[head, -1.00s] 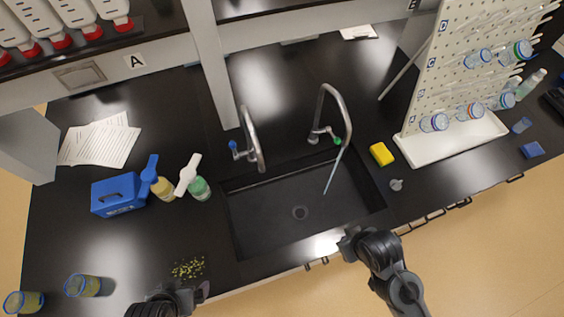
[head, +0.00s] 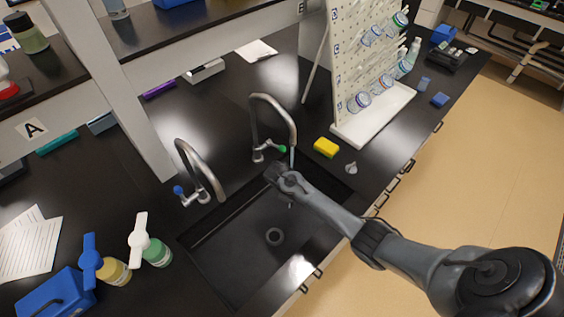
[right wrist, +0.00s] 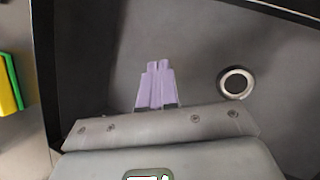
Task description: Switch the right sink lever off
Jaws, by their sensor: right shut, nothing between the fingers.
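The right sink tap (head: 278,107) is a curved metal spout with a green-ended lever (head: 281,149) at its base, pointing to the right. A thin stream of water (head: 291,157) falls from its spout. My right gripper (head: 275,172) is over the back of the black sink (head: 235,262), just in front of and below the lever and apart from it. In the right wrist view its purple fingers (right wrist: 159,65) are shut together and empty above the sink floor. My left gripper is out of view.
The left tap (head: 202,170) with a blue-ended lever stands beside the right one. A yellow sponge (head: 326,147) lies right of the sink, near a white pegboard rack (head: 352,132). Bottles and a blue box (head: 57,295) are at the left front.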

